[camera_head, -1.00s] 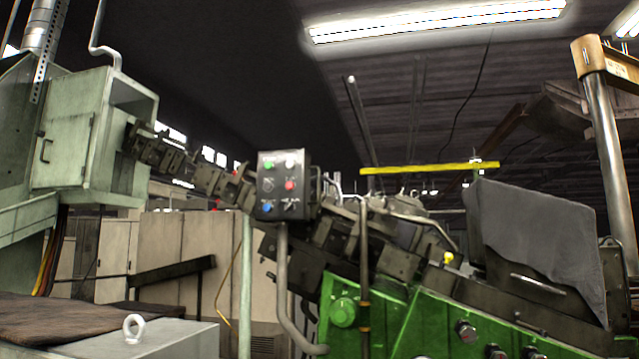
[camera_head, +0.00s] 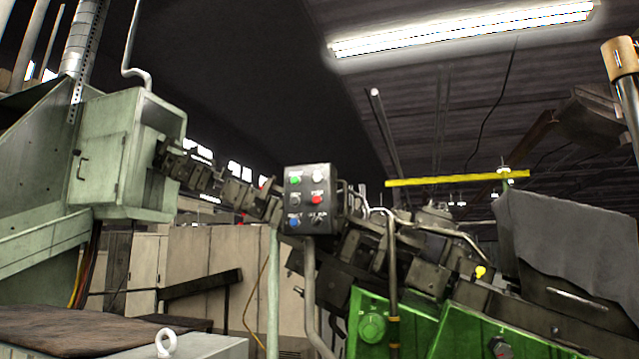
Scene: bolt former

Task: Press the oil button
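A dark control box (camera_head: 311,200) on a grey post stands near the middle of the head view. Its face carries several controls: a green button (camera_head: 295,180) at upper left, a white one (camera_head: 318,176) at upper right, a red one (camera_head: 317,199) at middle right and a blue one (camera_head: 294,221) at lower left. A dark switch sits at middle left and another at lower right. Small labels are above them, too blurred to read surely, so I cannot tell which is the oil button. Neither of my grippers is in view.
A green machine base (camera_head: 372,326) with dark mechanisms stands right of the post. A pale green cabinet (camera_head: 101,157) is at left. A grey block with a lifting eye (camera_head: 165,342) is at lower left. A yellow bar (camera_head: 456,179) crosses behind at right.

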